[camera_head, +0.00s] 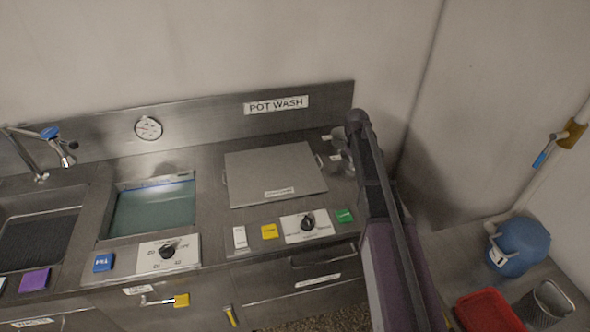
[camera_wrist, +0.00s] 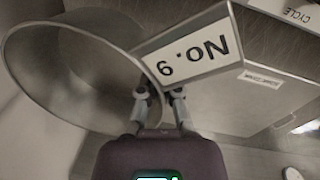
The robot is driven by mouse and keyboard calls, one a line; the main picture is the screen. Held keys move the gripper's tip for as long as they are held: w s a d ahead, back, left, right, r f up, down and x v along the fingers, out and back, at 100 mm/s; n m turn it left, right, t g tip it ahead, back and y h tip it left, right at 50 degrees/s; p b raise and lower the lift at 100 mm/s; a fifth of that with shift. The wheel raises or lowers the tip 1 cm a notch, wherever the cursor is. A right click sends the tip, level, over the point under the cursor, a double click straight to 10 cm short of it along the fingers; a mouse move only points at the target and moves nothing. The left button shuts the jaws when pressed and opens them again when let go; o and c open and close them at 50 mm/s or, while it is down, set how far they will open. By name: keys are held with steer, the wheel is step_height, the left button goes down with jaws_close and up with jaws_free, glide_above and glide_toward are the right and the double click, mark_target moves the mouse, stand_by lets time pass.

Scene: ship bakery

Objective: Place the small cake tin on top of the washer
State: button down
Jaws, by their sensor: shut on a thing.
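The small cake tin (camera_wrist: 70,75) is a round, open, grey metal tin in the left of the wrist view. A white plate marked "No. 9" (camera_wrist: 195,52) shows at its side. My gripper (camera_wrist: 160,97) is shut on the tin near its rim, beside the plate. The washer has a flat, square, grey metal lid (camera_head: 272,165) with a small label at its front edge, set in the counter under the "POT WASH" sign. The lid (camera_wrist: 225,108) also shows in the wrist view, beyond the plate. In the head view my arm hides the tin and gripper, or I cannot make them out.
The lid top is clear. In front of it are a dial (camera_head: 307,224) and coloured tags. Left is a water-filled basin (camera_head: 152,210), then a sink and tap (camera_head: 62,150). At right are a blue container (camera_head: 520,246), a red tray (camera_head: 488,312) and a wall.

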steer(key=f+n+b, duration=0.1)
steer(key=n, duration=0.2)
steer(key=f+n+b, duration=0.2)
steer(key=n, duration=0.1)
steer(key=s+f+n+b, duration=0.1)
steer(key=f+n, duration=0.1)
steer(key=n, duration=0.1)
steer(key=shift+t+y+b, duration=0.3)
steer(key=shift+t+b, duration=0.1)
steer(key=shift+f, duration=0.2)
steer(key=b, duration=0.6)
glide_above(348, 199)
steer(key=f, duration=0.6)
steer(key=shift+s+a, duration=0.1)
steer(key=shift+s, duration=0.15)
steer(key=shift+f+b, duration=1.9)
steer(key=shift+b, duration=0.15)
steer(key=c, duration=0.8)
jaws_free()
